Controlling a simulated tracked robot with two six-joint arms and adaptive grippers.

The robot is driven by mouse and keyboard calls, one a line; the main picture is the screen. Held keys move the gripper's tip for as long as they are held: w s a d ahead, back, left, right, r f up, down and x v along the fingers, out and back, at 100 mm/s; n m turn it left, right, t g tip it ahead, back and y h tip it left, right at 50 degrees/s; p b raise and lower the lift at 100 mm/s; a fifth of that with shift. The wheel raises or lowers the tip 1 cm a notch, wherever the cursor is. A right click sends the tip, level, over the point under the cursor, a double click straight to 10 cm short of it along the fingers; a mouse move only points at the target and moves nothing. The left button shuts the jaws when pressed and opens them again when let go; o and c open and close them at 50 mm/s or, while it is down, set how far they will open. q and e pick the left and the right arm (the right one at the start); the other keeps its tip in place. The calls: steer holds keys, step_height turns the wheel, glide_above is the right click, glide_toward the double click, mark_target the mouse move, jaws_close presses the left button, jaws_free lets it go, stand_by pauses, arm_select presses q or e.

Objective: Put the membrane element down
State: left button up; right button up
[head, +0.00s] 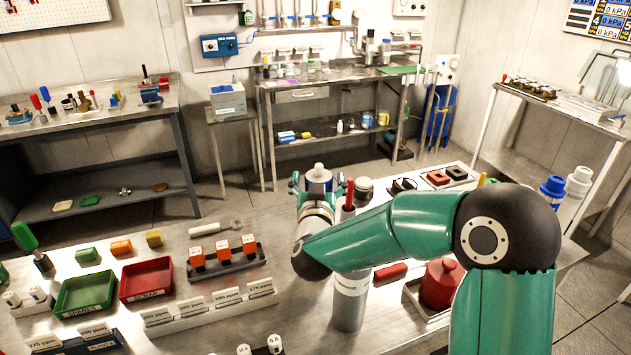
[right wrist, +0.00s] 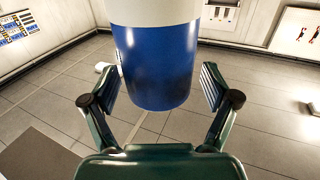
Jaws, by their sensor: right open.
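A blue cylinder with a white upper part, which looks like the membrane element (right wrist: 153,70), stands upright between the fingers of my right gripper (right wrist: 155,92) in the right wrist view. The fingers are open, one on each side, with a visible gap on the right; contact on the left is unclear. In the head view the white top and blue body of this element (head: 319,173) show at my right gripper (head: 318,184), beyond the wrist. Its lower end is hidden by my arm in the head view. My left gripper is not in view.
A grey labelled cylinder (head: 349,305) stands on the near bench below my right arm. Green (head: 85,292) and red (head: 146,279) trays and a rack with orange blocks (head: 222,260) are to the left. Two blue-and-white containers (head: 552,188) (head: 579,181) stand at right. Floor separates the benches.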

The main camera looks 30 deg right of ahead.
steer(key=shift+r, duration=0.1)
steer(key=b+v, duration=0.2)
steer(key=v, duration=1)
steer(key=shift+b, duration=0.4)
